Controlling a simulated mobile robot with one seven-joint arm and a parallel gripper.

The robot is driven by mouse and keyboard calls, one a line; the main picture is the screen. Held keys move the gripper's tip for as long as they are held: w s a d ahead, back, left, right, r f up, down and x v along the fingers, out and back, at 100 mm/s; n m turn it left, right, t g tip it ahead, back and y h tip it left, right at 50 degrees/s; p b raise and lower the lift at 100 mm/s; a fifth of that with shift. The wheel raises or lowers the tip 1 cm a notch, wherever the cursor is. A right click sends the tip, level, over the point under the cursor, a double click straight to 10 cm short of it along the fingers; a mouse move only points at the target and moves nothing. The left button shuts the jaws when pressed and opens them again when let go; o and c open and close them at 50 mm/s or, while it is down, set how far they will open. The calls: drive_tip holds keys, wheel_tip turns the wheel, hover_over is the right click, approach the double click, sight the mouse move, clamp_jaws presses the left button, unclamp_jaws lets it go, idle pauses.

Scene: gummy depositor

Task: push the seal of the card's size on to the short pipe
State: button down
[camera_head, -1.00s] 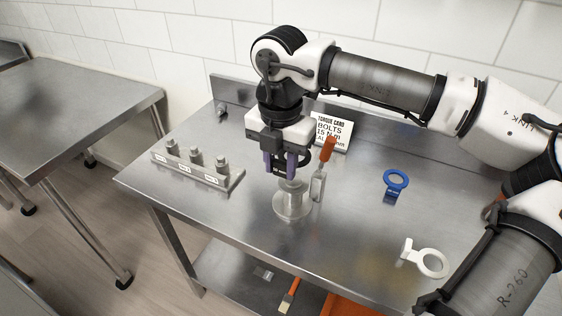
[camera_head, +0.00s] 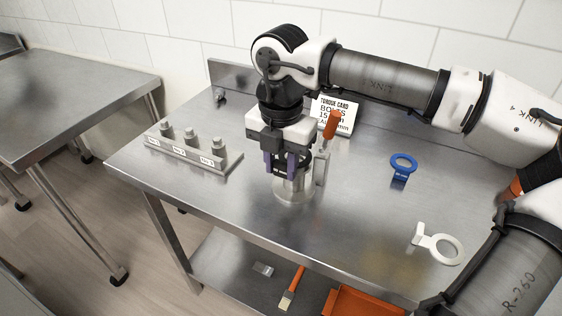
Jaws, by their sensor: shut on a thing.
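The short pipe (camera_head: 294,190) stands upright on its flange on the metal table. My gripper (camera_head: 287,168) points down over its top, shut on a dark ring, which I take to be a seal. The fingers hide most of the dark seal, and I cannot tell whether it is around the pipe or only resting on its rim. A blue seal (camera_head: 402,166) with a tab lies right of the pipe. A white seal (camera_head: 440,246) with a tab lies near the right front. The torque card (camera_head: 338,113) stands behind, its lower text partly hidden by an orange handle.
An orange-handled tool (camera_head: 328,140) stands close to the right of my gripper. A rack (camera_head: 190,153) with several labelled metal posts is at the left. A brush (camera_head: 291,290) and an orange bin (camera_head: 360,304) are on the lower shelf.

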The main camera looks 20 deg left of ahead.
drive_tip(key=shift+f, duration=0.25)
drive_tip(key=shift+f+b, duration=0.3)
drive_tip(key=shift+b, duration=0.3)
drive_tip(key=c, duration=1)
unclamp_jaws()
drive_tip(key=shift+r, duration=0.15)
wheel_tip(320, 180, up, 14)
drive_tip(key=b, duration=0.1)
drive_tip(key=shift+f, duration=0.25)
